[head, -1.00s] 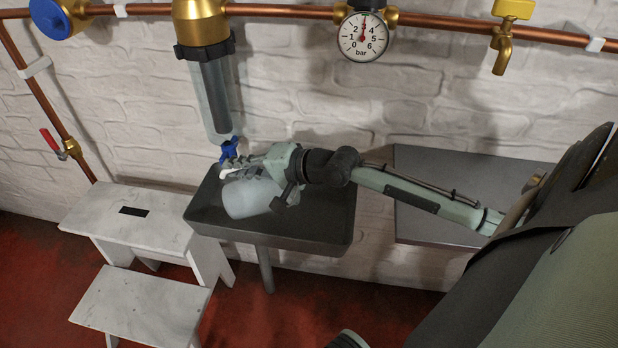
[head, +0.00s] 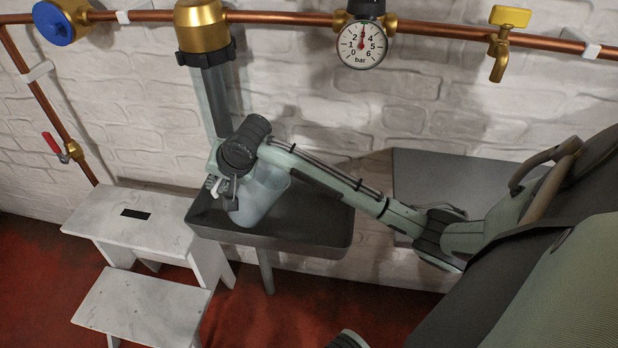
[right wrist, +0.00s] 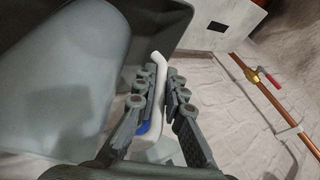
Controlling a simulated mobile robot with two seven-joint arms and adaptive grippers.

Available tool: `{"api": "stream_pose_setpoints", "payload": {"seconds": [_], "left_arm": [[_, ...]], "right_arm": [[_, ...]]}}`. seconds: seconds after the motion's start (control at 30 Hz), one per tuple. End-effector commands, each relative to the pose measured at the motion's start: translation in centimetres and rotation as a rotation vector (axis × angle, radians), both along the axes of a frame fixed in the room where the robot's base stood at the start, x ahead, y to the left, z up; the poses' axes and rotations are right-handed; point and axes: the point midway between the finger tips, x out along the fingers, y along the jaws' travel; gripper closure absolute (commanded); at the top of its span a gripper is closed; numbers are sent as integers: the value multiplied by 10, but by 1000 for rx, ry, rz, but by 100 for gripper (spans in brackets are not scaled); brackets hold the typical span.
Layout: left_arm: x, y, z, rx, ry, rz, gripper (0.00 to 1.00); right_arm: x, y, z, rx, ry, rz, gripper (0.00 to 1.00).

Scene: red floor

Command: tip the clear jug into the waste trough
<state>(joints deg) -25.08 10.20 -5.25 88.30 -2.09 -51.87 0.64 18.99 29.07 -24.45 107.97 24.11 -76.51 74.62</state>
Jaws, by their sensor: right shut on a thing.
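The clear jug (head: 264,194) looks cloudy and pale in the head view. It is tilted over the left part of the dark grey waste trough (head: 325,228). My right gripper (head: 222,192) is shut on its white handle, at the jug's left side. In the right wrist view the handle (right wrist: 156,88) runs between the fingers, and the jug body (right wrist: 60,75) fills the left. The wrist hides part of the jug. I cannot tell whether liquid is in it or leaving it. My left gripper is not in view.
A filter housing with a brass head (head: 202,30) hangs on the wall just above my wrist. A copper pipe with a gauge (head: 362,42) and a yellow-handled tap (head: 503,45) runs above. A white step stool (head: 135,222) stands left of the trough. A grey shelf (head: 450,175) is at right.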

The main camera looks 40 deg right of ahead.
Motion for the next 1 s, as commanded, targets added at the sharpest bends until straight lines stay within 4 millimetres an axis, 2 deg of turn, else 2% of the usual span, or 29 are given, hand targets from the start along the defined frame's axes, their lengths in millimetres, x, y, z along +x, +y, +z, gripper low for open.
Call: {"api": "stream_pose_setpoints", "payload": {"seconds": [0.03,0.17,0.3,0.53,0.7,1.0], "left_arm": [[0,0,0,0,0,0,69],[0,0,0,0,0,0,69],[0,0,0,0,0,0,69],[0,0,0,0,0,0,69],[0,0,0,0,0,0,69],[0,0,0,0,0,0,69]], "right_arm": [[5,6,5,-29,19,2,100],[12,17,-6,-147,116,1,100],[14,20,-27,-239,190,-1,100],[17,23,-50,-364,288,-5,100],[18,24,-57,-407,320,-4,100],[18,24,-59,-418,329,-5,100]]}}
